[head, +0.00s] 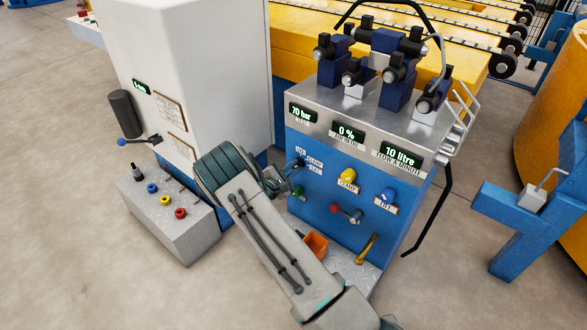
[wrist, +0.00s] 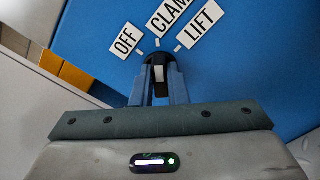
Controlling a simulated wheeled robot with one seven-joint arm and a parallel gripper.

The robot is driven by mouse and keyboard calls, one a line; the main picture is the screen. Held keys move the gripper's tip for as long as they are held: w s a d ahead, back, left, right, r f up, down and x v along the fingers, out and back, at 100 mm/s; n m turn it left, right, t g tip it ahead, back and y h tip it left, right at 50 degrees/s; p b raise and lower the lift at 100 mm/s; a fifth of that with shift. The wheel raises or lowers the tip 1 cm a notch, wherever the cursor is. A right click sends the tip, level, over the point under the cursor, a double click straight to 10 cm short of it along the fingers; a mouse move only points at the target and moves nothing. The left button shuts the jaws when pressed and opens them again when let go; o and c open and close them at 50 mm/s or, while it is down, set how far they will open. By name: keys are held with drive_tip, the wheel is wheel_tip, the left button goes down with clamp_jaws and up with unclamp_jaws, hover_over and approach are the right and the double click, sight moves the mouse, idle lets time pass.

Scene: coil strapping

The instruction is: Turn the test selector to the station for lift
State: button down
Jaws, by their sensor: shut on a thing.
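The test selector (wrist: 158,62) is a small black knob with a white pointer line on a blue panel. In the wrist view, labels for OFF (wrist: 126,39), CLAMP (wrist: 170,17) and LIFT (wrist: 201,24) fan out above it, each with a short white tick. The white line points straight up, towards the CLAMP tick. My gripper (wrist: 158,88) is shut on the knob, with one finger on each side. In the head view my gripper (head: 291,168) is at the upper left of the blue panel, and my arm and gripper partly hide the selector there.
A yellow knob (head: 348,175), a blue knob (head: 388,195) and a red-ended lever (head: 345,212) are to the right on the panel. Displays (head: 348,133) line the top edge. A grey box with buttons (head: 166,215) stands to the left, beside a white cabinet (head: 195,75).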

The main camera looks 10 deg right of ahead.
drive_tip(key=shift+m, duration=0.3)
drive_tip(key=m+b, duration=0.3)
drive_tip(key=m, duration=0.1)
drive_tip(key=shift+f+b, duration=0.25)
drive_tip(key=shift+b, duration=0.05)
drive_tip(key=shift+m+b, duration=1.55)
drive_tip(key=shift+m, duration=0.55)
drive_tip(key=c, duration=1.4)
unclamp_jaws()
drive_tip(key=shift+r, duration=0.1)
drive_tip(key=shift+c, duration=0.2)
drive_tip(key=p+v, duration=0.3)
drive_tip(key=v, duration=1.1)
